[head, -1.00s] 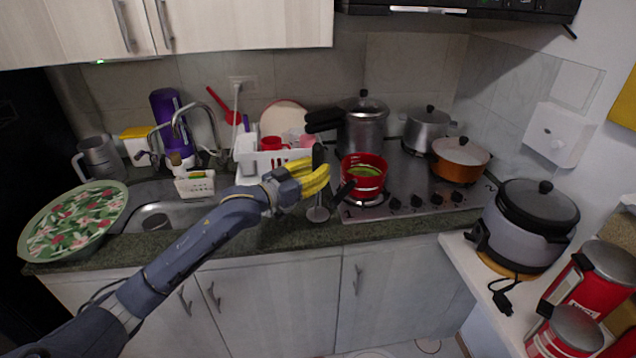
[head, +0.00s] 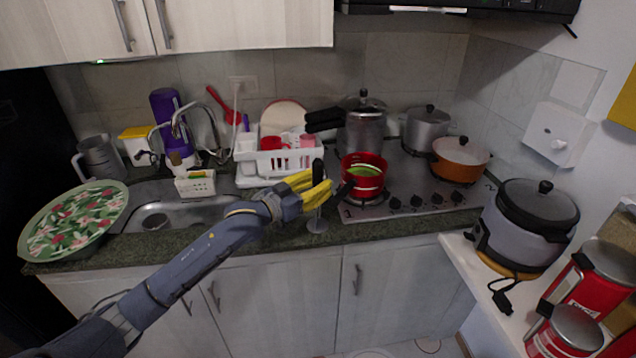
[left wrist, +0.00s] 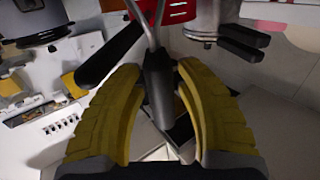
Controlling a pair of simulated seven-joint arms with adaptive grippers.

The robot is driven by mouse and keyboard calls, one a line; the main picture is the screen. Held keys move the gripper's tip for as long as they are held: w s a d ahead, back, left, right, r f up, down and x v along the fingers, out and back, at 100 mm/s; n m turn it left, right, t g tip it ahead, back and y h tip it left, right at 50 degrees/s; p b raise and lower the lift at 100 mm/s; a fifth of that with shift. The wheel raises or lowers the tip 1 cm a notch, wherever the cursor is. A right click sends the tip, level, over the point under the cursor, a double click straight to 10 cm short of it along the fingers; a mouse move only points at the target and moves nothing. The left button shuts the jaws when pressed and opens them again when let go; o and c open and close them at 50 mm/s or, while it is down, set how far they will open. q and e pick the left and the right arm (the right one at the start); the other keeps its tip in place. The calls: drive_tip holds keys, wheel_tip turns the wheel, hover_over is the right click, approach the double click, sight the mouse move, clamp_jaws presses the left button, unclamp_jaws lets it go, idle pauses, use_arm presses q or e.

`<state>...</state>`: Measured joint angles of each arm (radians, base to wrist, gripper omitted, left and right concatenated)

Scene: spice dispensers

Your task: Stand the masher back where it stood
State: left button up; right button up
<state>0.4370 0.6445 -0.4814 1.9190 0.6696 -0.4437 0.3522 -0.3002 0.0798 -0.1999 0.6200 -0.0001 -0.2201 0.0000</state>
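The masher has a dark handle, a thin metal shaft and a round metal foot (head: 317,226). It is upright in the head view, left of the red pot, over the front strip of the counter. I cannot tell whether its foot touches the counter. My left gripper (head: 318,191) has yellow fingers on both sides of the handle and is shut on it. In the left wrist view the masher's handle (left wrist: 159,88) lies between the fingers of my left gripper (left wrist: 160,72), with the metal wires leading away at the top. My right gripper is not in view.
The red pot (head: 363,178) with green contents sits on the stove (head: 430,199) just right of the masher, its dark handle pointing towards my fingers. A white dish rack (head: 276,163) stands behind. The sink (head: 170,215) is left. The granite counter (head: 270,238) in front is mostly clear.

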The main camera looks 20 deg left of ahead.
use_arm(q)
drive_tip(key=shift+o, duration=0.8)
drive_tip(key=shift+r, duration=0.1)
drive_tip(key=shift+r, duration=0.15)
drive_tip(key=v, duration=1.2)
